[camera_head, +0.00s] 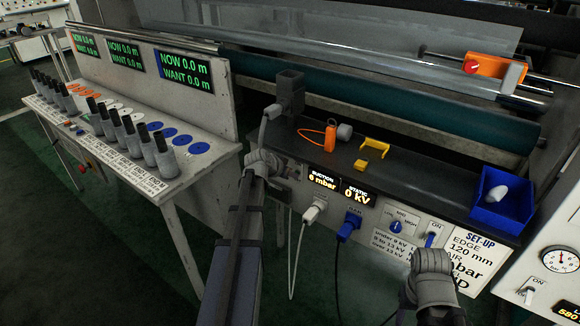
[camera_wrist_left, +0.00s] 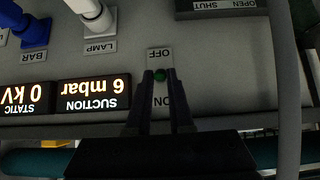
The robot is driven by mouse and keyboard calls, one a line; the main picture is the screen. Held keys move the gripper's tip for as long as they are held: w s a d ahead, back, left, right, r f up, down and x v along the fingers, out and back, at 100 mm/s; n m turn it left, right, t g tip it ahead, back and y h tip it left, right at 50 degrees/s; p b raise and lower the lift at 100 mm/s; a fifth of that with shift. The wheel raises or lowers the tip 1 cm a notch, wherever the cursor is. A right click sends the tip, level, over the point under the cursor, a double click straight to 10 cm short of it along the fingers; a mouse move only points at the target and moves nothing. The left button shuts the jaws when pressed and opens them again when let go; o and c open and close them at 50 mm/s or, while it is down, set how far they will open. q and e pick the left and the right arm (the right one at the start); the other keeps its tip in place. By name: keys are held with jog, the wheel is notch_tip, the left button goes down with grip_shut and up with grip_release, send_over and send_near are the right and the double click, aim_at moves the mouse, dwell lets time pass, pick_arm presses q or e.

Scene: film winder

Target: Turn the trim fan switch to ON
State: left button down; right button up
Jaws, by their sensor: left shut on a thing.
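My left gripper (camera_head: 284,171) is at the left end of the front panel, beside the SUCTION display. That view is upside down: the OFF label (camera_wrist_left: 160,54) is above the tip, and the ON label (camera_wrist_left: 165,101) is partly covered by the fingers. The lever's exact tilt is hidden. My right gripper (camera_head: 432,265) is in front of the panel's right part; its fingers are not clear.
The SUCTION display (camera_head: 322,179) reads 6 mbar and the STATIC display (camera_head: 356,192) 0 kV. A white plug (camera_head: 312,213) and a blue plug (camera_head: 348,228) stick out below them. A blue bin (camera_head: 513,212), yellow pieces (camera_head: 374,145) and an orange tag (camera_head: 330,138) are on the ledge.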

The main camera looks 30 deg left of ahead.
pick_arm(q)
jog(key=shift+w+r+g+p, duration=0.2)
jog(key=shift+r+g+p, duration=0.1)
jog(key=shift+g+p, duration=0.5)
jog(key=c, duration=0.8)
grip_release()
jog(key=p+v, duration=0.6)
jog(key=v, duration=0.1)
jog(key=shift+s+r, duration=0.25)
jog(key=shift+r, duration=0.05)
